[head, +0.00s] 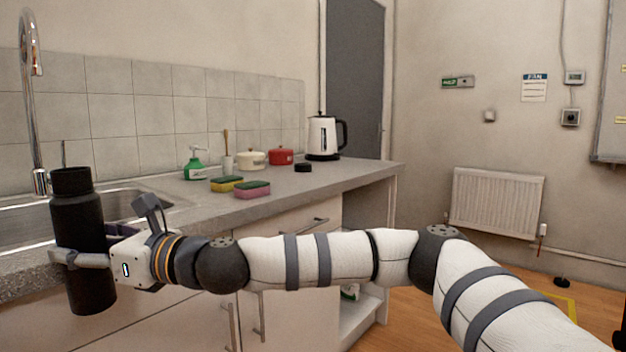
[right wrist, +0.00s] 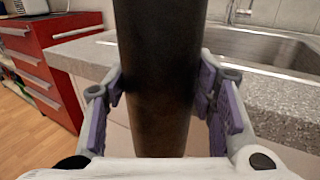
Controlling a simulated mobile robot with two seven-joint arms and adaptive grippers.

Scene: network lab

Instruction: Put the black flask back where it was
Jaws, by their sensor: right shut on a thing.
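The black flask (head: 80,230) is upright at the left of the head view, in front of the sink counter's edge. My right gripper (head: 78,258) is shut around its lower half, with the arm reaching in from the right. In the right wrist view the flask (right wrist: 158,80) fills the middle between the purple-padded fingers (right wrist: 160,92). The flask's bottom hangs below the counter top, clear of any surface that I can see. My left gripper is not in view.
The sink (head: 25,222) lies behind the flask, with a tall tap (head: 30,100). On the counter (head: 290,185) stand a green soap bottle (head: 194,168), two sponges (head: 252,189), pots (head: 281,156) and a kettle (head: 323,137). A red drawer cabinet (right wrist: 70,60) stands left in the wrist view.

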